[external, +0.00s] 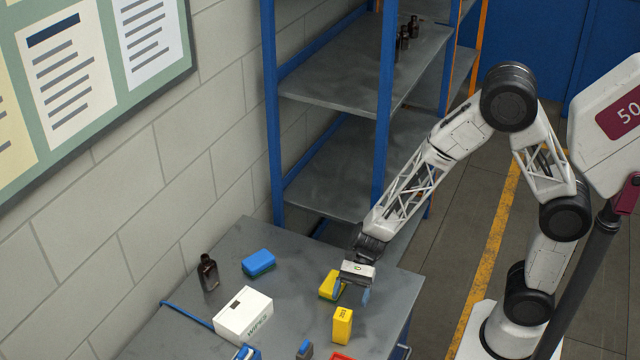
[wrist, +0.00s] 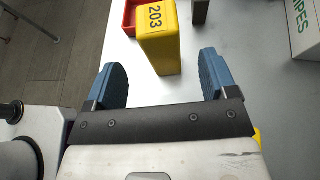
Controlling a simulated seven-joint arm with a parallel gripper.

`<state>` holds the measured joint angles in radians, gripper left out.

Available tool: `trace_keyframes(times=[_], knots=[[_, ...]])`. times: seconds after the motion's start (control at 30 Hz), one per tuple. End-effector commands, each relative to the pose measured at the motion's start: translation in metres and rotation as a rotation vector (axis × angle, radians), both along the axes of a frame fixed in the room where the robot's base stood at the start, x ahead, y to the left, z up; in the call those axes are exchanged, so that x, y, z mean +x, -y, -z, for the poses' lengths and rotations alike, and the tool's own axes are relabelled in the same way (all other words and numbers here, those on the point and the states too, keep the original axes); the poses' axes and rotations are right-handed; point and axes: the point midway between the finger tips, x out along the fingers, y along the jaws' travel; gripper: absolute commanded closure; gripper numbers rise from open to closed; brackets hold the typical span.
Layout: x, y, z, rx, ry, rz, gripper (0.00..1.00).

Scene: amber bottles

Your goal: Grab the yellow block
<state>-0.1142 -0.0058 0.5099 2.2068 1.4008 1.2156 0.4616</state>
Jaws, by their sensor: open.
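The yellow block (external: 342,326), marked with dark print, stands upright on the grey table near its front right. In the wrist view the yellow block (wrist: 158,45) shows "203" on its top face. My gripper (external: 353,292) is above the table, behind the block in the external view. In the wrist view the blue fingers of my gripper (wrist: 164,82) are spread apart and empty. The block is ahead of the gap between them, and no contact shows.
A yellow-green sponge (external: 328,286) lies beside my gripper. A blue sponge (external: 258,262) and amber bottle (external: 208,272) stand farther left.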

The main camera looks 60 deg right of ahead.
Motion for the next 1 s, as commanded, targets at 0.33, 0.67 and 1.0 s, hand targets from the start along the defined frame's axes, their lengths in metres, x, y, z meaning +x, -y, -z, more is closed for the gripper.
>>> trace_keyframes(times=[0.33,0.67,1.0], knots=[[-0.002,-0.019,0.008,0.000,-0.001,-0.002,0.21],[-0.003,-0.022,0.009,-0.001,0.000,-0.001,0.21],[-0.004,-0.030,0.012,0.000,-0.001,-0.002,0.21]])
